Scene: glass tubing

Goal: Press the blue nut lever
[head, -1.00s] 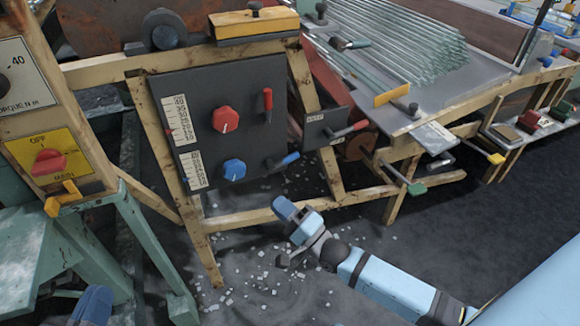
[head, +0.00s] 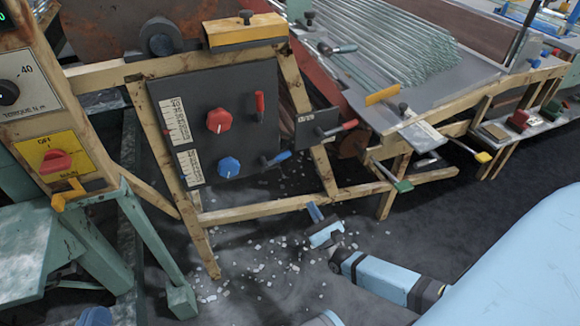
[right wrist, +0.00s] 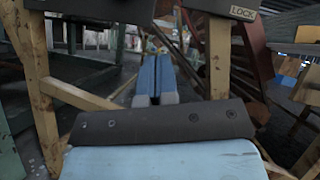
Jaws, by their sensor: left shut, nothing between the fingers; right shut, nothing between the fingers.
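The blue-handled lever (head: 277,158) sticks out at the lower right of the dark control panel (head: 205,105), right of the blue knob (head: 229,167). I take it for the blue nut lever. My right gripper (head: 314,211) is below and right of it, apart from it, with its fingers pointing toward the stand. In the right wrist view its blue fingers (right wrist: 153,73) lie together, empty, below the dark panel edge; the blue lever is not visible there. My left gripper (head: 95,317) shows only as a blue piece at the bottom left edge; most of it is cut off.
A red-handled lever (head: 340,127) sits right of the panel; its plate reads LOCK (right wrist: 243,12) in the wrist view. A red knob (head: 219,120) and red lever (head: 259,104) are above. A wooden crossbar (head: 250,213) runs below. Glass shards (head: 255,265) litter the floor.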

